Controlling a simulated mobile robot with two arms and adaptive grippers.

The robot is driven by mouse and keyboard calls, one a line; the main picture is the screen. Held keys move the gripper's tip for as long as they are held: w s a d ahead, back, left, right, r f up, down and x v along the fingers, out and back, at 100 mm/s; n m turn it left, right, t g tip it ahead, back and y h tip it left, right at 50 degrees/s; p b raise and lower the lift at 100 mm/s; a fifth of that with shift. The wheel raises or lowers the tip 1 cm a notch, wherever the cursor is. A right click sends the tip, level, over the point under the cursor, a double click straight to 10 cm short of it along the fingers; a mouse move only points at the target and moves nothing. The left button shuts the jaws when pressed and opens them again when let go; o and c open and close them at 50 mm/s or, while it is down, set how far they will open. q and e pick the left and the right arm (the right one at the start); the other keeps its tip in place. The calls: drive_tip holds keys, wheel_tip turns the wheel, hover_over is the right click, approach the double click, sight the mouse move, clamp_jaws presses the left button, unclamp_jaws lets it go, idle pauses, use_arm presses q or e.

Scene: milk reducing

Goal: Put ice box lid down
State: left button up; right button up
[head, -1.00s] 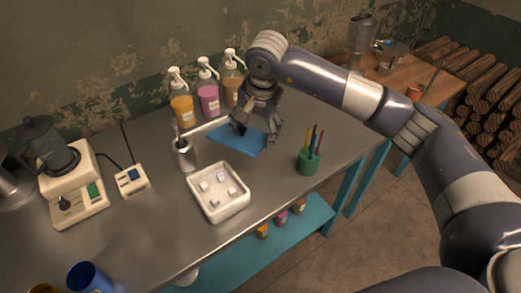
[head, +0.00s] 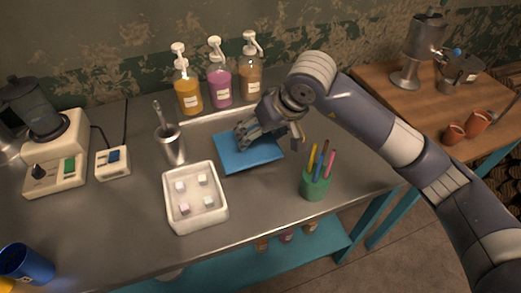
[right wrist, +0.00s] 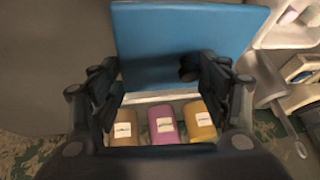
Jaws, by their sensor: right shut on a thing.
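The blue ice box lid (head: 250,158) lies flat, at or just above the steel table; I cannot tell whether it touches. My right gripper (head: 243,134) is shut on the lid's far side in the head view, with its fingers over the edge. In the right wrist view the lid (right wrist: 185,35) spans beyond the fingers (right wrist: 158,76). The white open ice box (head: 201,223) stands to the lid's lower left with several pale cubes (head: 181,187) inside. My left gripper is not in view.
A blender (head: 55,135) and a blue cup (head: 27,264) are at the left. The table before the lid is clear.

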sight(264, 143)
drive_tip(key=shift+w+d+f, duration=0.1)
drive_tip(key=shift+f, duration=0.65)
wheel_tip(264, 143, down, 2)
drive_tip(key=shift+f+b, duration=0.25)
drive_tip(key=shift+b, duration=0.4)
drive_tip(key=shift+f, duration=0.4)
drive_tip(key=o, duration=1.2)
drive_tip(key=shift+c, duration=0.2)
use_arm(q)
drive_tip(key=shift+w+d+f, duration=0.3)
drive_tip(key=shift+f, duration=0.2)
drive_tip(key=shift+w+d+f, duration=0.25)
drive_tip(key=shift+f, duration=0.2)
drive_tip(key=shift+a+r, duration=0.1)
